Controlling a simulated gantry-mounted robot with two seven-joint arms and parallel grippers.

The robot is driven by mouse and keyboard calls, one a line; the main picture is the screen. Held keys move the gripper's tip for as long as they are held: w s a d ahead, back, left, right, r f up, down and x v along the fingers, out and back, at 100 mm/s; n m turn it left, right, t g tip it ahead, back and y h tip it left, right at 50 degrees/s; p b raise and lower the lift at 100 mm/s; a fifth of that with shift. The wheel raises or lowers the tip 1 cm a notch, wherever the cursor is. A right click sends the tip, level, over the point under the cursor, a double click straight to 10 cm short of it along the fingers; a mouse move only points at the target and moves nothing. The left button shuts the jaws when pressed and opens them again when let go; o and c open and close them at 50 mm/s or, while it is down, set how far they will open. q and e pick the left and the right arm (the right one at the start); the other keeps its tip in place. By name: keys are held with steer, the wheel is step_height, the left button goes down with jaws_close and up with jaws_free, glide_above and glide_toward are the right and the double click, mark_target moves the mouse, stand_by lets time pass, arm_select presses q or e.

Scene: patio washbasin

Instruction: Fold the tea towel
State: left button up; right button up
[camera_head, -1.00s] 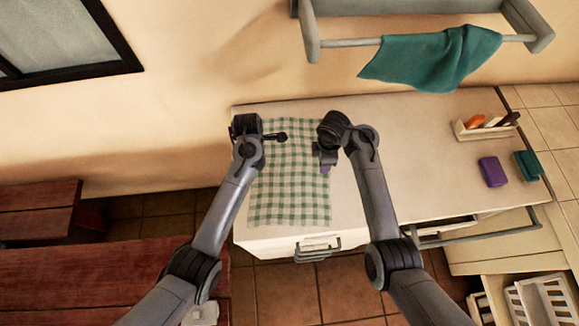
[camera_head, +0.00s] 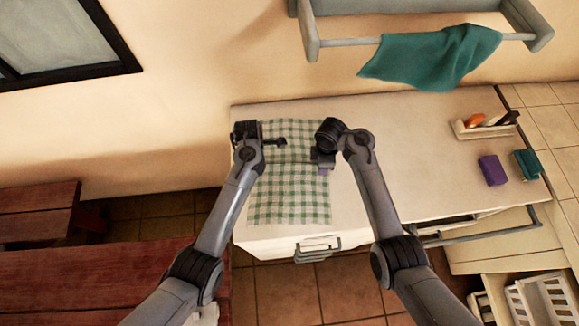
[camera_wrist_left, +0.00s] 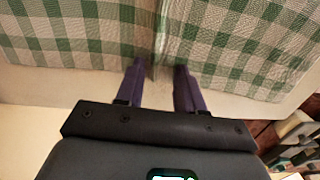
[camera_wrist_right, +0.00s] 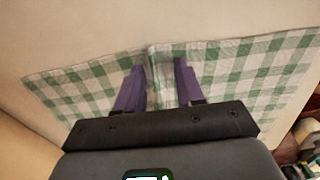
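A green-and-white checked tea towel (camera_head: 290,200) lies on the pale counter, with a crease or low ridge running across its middle. The crease also shows in the left wrist view, where the towel (camera_wrist_left: 75,30) meets along a seam, and in the right wrist view (camera_wrist_right: 265,65). My left gripper (camera_wrist_left: 158,75) points down at one end of the crease, its purple fingers either side of it. My right gripper (camera_wrist_right: 160,70) is at the other end, with cloth between its fingers. A gap shows between each finger pair. I cannot tell whether the ridge is pinched. In the head view, my arms partly cover the towel's sides.
The counter (camera_head: 400,150) is clear to the right of the towel. Beyond are a purple block (camera_head: 492,171), a green block (camera_head: 527,164) and a small utensil tray (camera_head: 485,130). A teal cloth (camera_head: 435,60) hangs on a wall rail above. A drawer handle (camera_head: 318,249) is below the front edge.

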arm_select(q)
steer(key=shift+f, duration=0.1)
jaws_close()
arm_select(e)
steer(key=shift+f, duration=0.1)
jaws_close()
